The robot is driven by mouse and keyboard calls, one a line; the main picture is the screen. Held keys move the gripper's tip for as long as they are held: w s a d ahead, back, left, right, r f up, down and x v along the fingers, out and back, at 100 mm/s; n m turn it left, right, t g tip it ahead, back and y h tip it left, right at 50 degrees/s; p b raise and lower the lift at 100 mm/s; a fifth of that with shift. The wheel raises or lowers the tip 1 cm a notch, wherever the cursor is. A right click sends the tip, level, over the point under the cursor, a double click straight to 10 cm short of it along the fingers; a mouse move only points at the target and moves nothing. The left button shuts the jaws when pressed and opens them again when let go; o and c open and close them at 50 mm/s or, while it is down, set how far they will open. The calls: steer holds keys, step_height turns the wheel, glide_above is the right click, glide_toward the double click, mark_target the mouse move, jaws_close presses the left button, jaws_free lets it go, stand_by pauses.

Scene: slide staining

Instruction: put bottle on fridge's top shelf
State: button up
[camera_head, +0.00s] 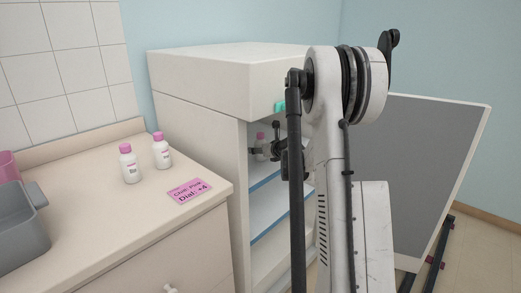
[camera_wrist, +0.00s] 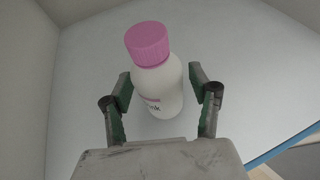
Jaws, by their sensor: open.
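A white bottle with a pink cap (camera_wrist: 158,88) stands between the fingers of my gripper (camera_wrist: 163,92) in the wrist view. The fingers are spread on both sides, with a visible gap at the right and a narrower one at the left. In the head view the bottle (camera_head: 260,147) is inside the open fridge (camera_head: 190,120), at the upper shelf level. My gripper (camera_head: 266,152) reaches in there and is partly hidden by my arm. The bottle appears to rest on the pale shelf surface (camera_wrist: 90,75); its base is partly hidden.
Two similar pink-capped bottles (camera_head: 130,165) (camera_head: 162,151) stand on the counter (camera_head: 110,215) at left, near a pink label (camera_head: 189,191). A grey bin (camera_head: 22,240) is at far left. The fridge door (camera_head: 430,160) stands open at right. Lower shelves (camera_head: 268,205) have blue edges.

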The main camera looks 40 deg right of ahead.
steer(key=shift+r, duration=0.1)
steer(key=shift+s+r, duration=0.15)
steer(key=p+v, duration=0.2)
steer(key=v, duration=0.9)
steer(key=shift+s, duration=0.35)
